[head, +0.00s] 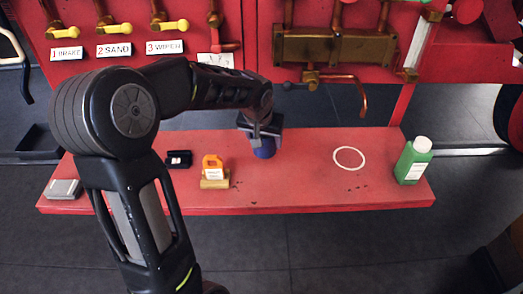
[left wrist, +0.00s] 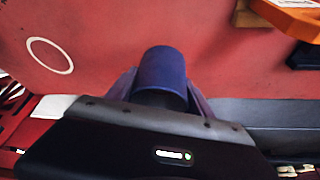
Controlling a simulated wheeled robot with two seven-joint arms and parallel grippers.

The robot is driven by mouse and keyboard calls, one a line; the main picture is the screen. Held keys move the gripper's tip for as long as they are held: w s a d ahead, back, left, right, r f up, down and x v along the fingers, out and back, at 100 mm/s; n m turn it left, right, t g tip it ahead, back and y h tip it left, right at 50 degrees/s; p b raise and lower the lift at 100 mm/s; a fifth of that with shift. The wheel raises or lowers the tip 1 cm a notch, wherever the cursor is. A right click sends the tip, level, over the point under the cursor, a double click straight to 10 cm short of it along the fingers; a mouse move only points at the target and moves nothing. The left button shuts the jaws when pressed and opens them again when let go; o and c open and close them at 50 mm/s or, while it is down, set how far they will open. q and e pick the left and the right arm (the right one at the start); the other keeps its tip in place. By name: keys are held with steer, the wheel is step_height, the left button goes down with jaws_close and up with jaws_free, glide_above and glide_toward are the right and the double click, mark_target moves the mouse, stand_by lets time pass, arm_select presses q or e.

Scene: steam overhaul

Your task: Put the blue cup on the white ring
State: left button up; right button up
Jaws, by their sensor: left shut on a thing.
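The blue cup (head: 265,150) is at the middle of the red bench, below my left gripper (head: 263,134). In the left wrist view the blue cup (left wrist: 163,70) sits between the two fingers of the left gripper (left wrist: 163,88), which is shut on it. I cannot tell whether the cup touches the bench. The white ring (head: 349,158) lies flat and empty on the bench, to the right of the cup. The ring also shows at the upper left of the left wrist view (left wrist: 50,55). My right gripper is not in view.
The red bench (head: 300,197) also holds a green bottle (head: 413,162) right of the ring, an orange object (head: 212,166) on a wooden block, a black item (head: 179,160) and a grey box (head: 63,189). A brass pipe with a handle (head: 350,82) hangs above the bench. The bench between cup and ring is clear.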

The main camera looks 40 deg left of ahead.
mark_target(265, 150)
arm_select(q)
steer(key=shift+f, duration=0.15)
steer(key=shift+f, duration=1.9)
steer(key=shift+f, duration=0.15)
steer(key=o, duration=1.4)
